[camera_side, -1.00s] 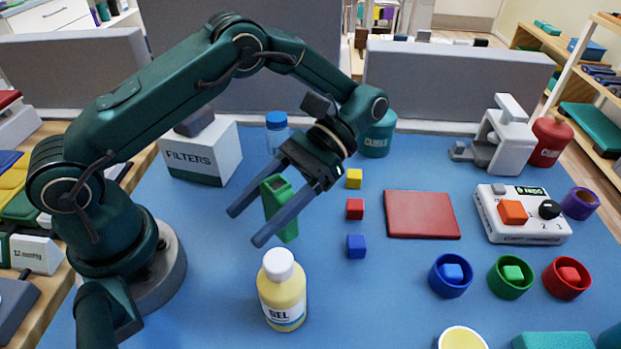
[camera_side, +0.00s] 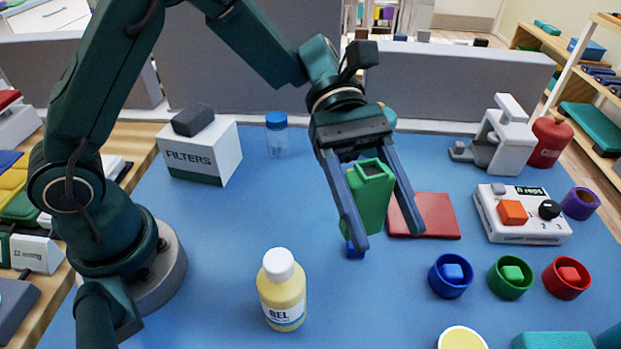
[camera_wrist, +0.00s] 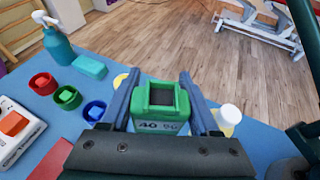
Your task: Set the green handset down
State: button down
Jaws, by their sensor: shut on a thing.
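The green handset (camera_side: 368,196) is a green block with a dark window on its upper face. My gripper (camera_side: 388,243) is shut on it, with one long finger on each side, and holds it upright above the blue table. The handset also shows between the fingers in the wrist view (camera_wrist: 161,104), where a pale label with dark figures faces the camera. The red pad (camera_side: 436,214) lies flat to the right, partly behind the right finger.
A yellow gel bottle (camera_side: 283,292) stands at front left of the handset. Blue (camera_side: 438,284), green (camera_side: 500,288) and red (camera_side: 557,288) cups with cubes stand at right. A white filters box (camera_side: 218,150) and white control box (camera_side: 530,232) flank the blue table (camera_side: 225,255), clear at left centre.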

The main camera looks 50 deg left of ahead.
jog(key=shift+s+d+f, duration=0.95)
jog(key=shift+d+f, duration=0.6)
jog(key=shift+f, duration=0.2)
jog(key=shift+s+d+f, duration=0.9)
jog(key=shift+d+f, duration=0.7)
jog(key=shift+f, duration=0.2)
jog(key=shift+s+d+f, duration=0.95)
jog(key=shift+d+f, duration=0.6)
jog(key=shift+f, duration=0.2)
jog(key=shift+f, duration=0.15)
jog(key=shift+c, duration=0.6)
grip_release()
jog(key=shift+a+r, duration=0.1)
jog(key=shift+r, duration=0.15)
jog(key=v, duration=1.1)
jog(key=shift+w+a, duration=0.2)
jog(key=shift+a, duration=0.15)
